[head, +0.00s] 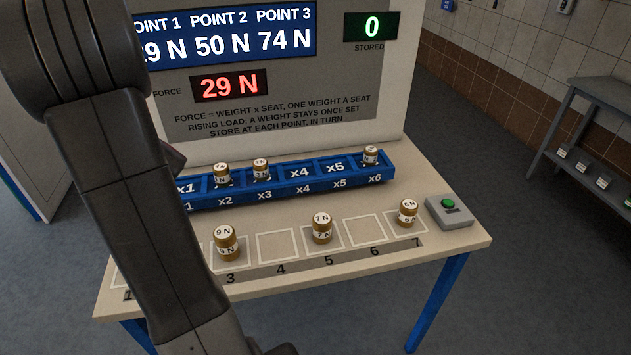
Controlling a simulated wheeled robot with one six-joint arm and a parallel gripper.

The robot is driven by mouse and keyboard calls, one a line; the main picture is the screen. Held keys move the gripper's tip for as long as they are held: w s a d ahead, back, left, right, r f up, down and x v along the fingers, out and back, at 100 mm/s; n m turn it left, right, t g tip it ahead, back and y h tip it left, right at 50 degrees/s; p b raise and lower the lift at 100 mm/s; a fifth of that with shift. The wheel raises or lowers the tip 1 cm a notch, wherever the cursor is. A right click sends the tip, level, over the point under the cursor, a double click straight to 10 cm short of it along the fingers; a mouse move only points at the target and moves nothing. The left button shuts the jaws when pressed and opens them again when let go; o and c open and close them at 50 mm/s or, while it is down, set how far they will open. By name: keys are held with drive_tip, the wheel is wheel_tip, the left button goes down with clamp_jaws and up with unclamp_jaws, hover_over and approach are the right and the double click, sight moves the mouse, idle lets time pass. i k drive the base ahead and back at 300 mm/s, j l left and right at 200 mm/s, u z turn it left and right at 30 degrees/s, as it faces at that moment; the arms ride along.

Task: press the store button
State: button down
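The store button (448,203) is a round green cap on a grey box (452,213) at the right end of the table. Nothing touches or covers it in the head view. The green stored display (371,27) reads 0. The red force display (229,86) reads 29 N. The blue points display (226,31) shows 50 N for point 2 and 74 N for point 3; its left part is hidden behind my arm, with point 1 ending in 9 N. My arm crosses the left side of the picture, and my gripper is out of view.
A blue rack (290,187) has small brass weights in seats x2, x3 and x6; x4 and x5 are empty. In front stand a 9 N weight (226,243), a 7 N weight (322,228) and a third weight (408,213) left of the button box. A grey shelf (600,90) stands right.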

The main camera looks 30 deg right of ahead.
sight(448, 202)
drive_tip(key=z, duration=1.65)
drive_tip(key=i+l, duration=0.15)
drive_tip(key=l, duration=0.25)
drive_tip(key=i+l, duration=0.15)
drive_tip(key=l, duration=0.2)
drive_tip(key=i+l, duration=0.15)
drive_tip(key=l, duration=0.25)
drive_tip(key=i+l, duration=0.15)
drive_tip(key=l, duration=0.2)
drive_tip(key=i+l, duration=0.1)
drive_tip(key=l, duration=0.3)
